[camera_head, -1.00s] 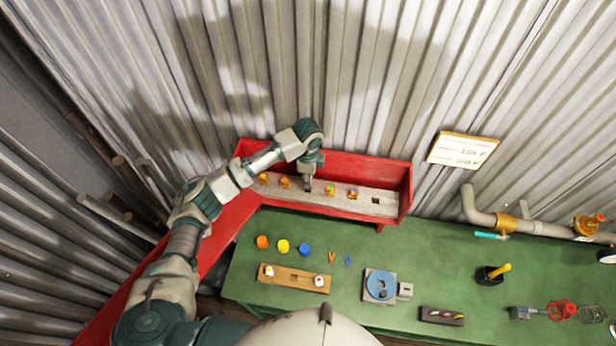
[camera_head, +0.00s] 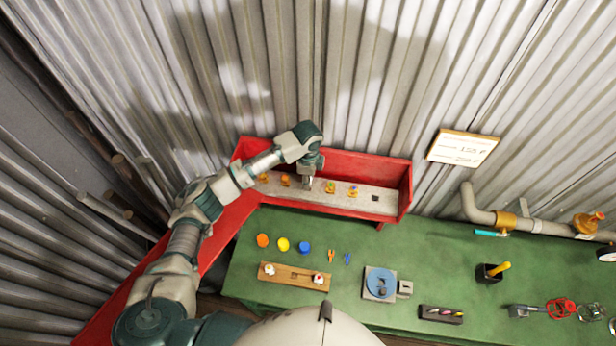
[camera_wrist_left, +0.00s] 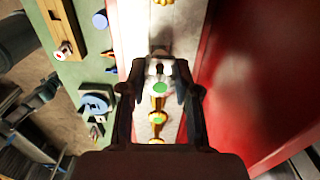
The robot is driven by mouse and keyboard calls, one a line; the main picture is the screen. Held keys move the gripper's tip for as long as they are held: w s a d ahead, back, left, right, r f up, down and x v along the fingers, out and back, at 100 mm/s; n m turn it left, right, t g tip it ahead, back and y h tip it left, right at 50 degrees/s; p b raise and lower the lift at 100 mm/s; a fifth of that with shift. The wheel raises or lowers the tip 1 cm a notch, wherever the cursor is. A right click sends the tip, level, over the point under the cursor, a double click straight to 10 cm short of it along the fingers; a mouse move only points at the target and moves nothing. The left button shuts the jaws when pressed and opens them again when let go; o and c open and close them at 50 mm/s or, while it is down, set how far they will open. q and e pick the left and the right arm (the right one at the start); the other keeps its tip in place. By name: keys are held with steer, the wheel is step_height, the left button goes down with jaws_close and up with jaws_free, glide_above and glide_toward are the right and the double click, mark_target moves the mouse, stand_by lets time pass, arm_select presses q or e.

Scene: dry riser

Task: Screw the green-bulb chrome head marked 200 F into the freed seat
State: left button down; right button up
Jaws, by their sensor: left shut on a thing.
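My left gripper (camera_head: 308,184) points down over the grey rail in the red rack (camera_head: 407,175), between two brass heads. In the left wrist view its fingers (camera_wrist_left: 160,82) are shut around a pale chrome head with a green bulb (camera_wrist_left: 159,88). The seat beneath is hidden by the fingers, so I cannot tell how deep the head sits; its marking is unreadable. A brass head with a green bulb (camera_head: 330,187) sits just right of the gripper. A brass head with a purple-blue bulb (camera_head: 353,191) follows. My right gripper is out of view.
Brass heads (camera_head: 285,181) stand left of the gripper. An empty square hole (camera_head: 376,198) is at the rail's right end. The corrugated wall is close behind.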

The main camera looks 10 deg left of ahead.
arm_select(q)
steer(key=shift+f, duration=0.75)
steer(key=m, duration=0.5)
steer(key=shift+m, duration=0.4)
